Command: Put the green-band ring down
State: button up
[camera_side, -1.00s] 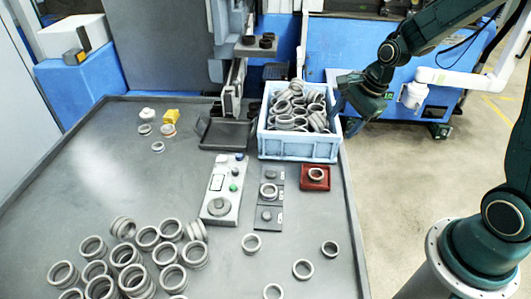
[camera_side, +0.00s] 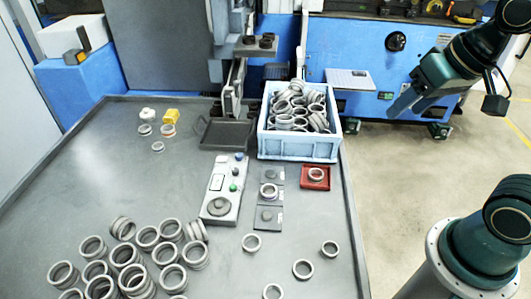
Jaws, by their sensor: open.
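My gripper (camera_side: 403,106) is at the upper right, past the table's right edge and above the floor, right of the blue crate. It is open, and I see no ring between its fingers. Many grey metal rings (camera_side: 293,108) are heaped in the light blue crate (camera_side: 298,146). One ring (camera_side: 316,174) lies in the small red tray (camera_side: 306,185), and one ring (camera_side: 268,190) sits on the dark fixture plate (camera_side: 271,216). I cannot make out a green band on any ring at this size.
Several loose rings lie at the front left (camera_side: 125,254), and a few are scattered at the front right (camera_side: 303,268). A control box (camera_side: 221,206) with a green button stands mid-table. A dark tray (camera_side: 226,143) is left of the crate.

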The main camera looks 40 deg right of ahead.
jog(key=shift+s+a+r+n, duration=0.1)
jog(key=shift+s+r+n, duration=0.1)
jog(key=shift+s+n, duration=0.75)
jog(key=shift+s+a+r+n, duration=0.1)
jog(key=shift+s+r+n, duration=0.1)
jog(key=shift+s+n, duration=0.75)
jog(key=shift+s+m, duration=0.2)
jog(key=shift+m, duration=0.1)
